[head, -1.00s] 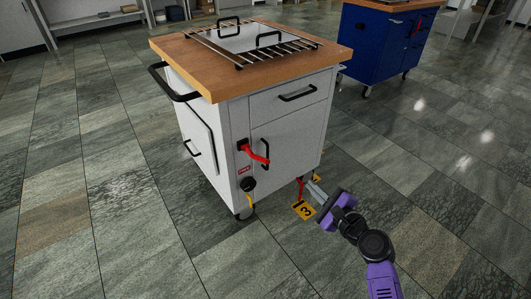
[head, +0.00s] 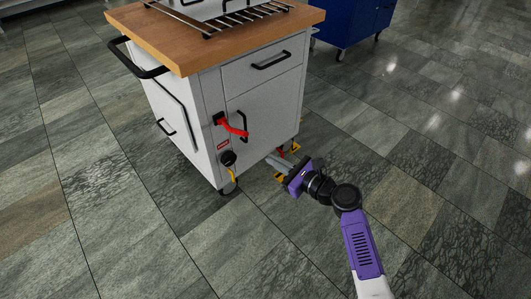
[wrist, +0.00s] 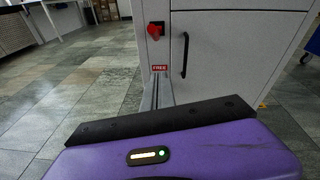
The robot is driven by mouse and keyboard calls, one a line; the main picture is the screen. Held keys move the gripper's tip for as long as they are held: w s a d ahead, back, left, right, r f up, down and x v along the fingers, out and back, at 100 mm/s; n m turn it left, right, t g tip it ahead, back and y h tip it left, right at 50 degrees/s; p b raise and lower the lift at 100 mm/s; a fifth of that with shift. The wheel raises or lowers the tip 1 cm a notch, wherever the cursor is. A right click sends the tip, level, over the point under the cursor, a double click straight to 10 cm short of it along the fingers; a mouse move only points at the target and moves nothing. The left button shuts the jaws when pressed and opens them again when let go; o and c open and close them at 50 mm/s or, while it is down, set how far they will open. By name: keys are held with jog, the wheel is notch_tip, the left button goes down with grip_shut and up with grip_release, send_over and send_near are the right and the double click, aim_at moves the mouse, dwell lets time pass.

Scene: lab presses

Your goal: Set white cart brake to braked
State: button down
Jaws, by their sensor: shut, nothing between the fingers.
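The white cart (head: 265,105) has a wooden top and stands on casters. A red lever (head: 235,129) is on its front, near the left corner, and also shows in the wrist view (wrist: 154,31). Below it is a small red label (head: 223,145), which reads FREE in the wrist view (wrist: 160,68). My gripper (head: 274,161) is shut and empty, low by the cart's lower front edge, below and right of the lever. In the wrist view its grey fingers (wrist: 156,92) point toward the cart. Whether they touch it I cannot tell.
A black round fitting with a yellow piece (head: 229,159) sits low on the cart's corner. A blue cart (head: 350,22) stands behind right. The tiled floor in front is open.

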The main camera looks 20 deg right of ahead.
jog(key=w+a+r+b, duration=0.2)
jog(key=w+a+b, duration=0.1)
jog(key=w, duration=0.6)
jog(key=shift+w+a, duration=0.2)
jog(key=shift+a, duration=0.45)
jog(key=shift+r+p, duration=0.2)
jog(key=shift+p, duration=0.25)
jog(key=shift+r+p, duration=0.2)
jog(key=shift+p, duration=0.7)
